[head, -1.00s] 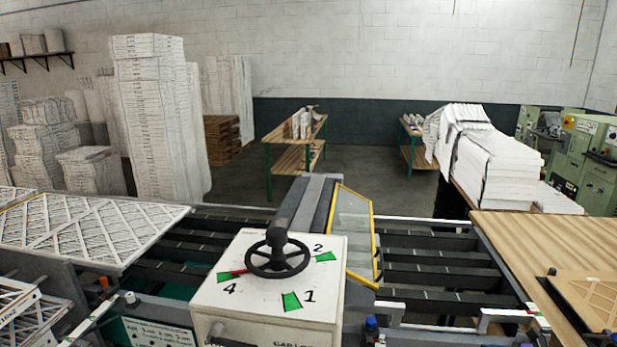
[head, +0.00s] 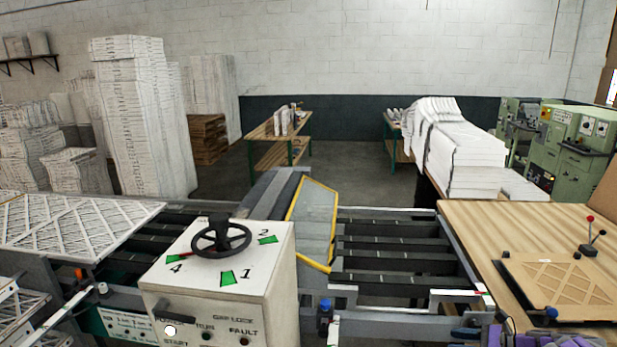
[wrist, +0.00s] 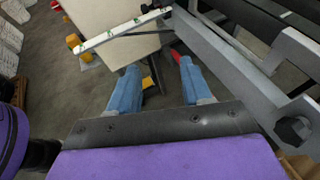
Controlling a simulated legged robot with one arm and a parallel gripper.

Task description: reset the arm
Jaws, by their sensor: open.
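My gripper (wrist: 157,70) shows in the wrist view as two blue fingers pointing away from the camera, spread apart with nothing between them. It hangs over the floor beside a grey metal frame (wrist: 220,62). A purple part of my arm fills the bottom of that view. In the head view, purple parts of my arm show at the bottom right edge; the fingers cannot be made out there.
A white control box (head: 270,270) with a black handwheel (head: 221,239) stands in front of a roller conveyor (head: 395,245). A wooden table (head: 470,225) with a brown filter frame (head: 565,285) is at right. Lattice filters (head: 75,225) lie at left. Open floor (head: 355,170) lies beyond.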

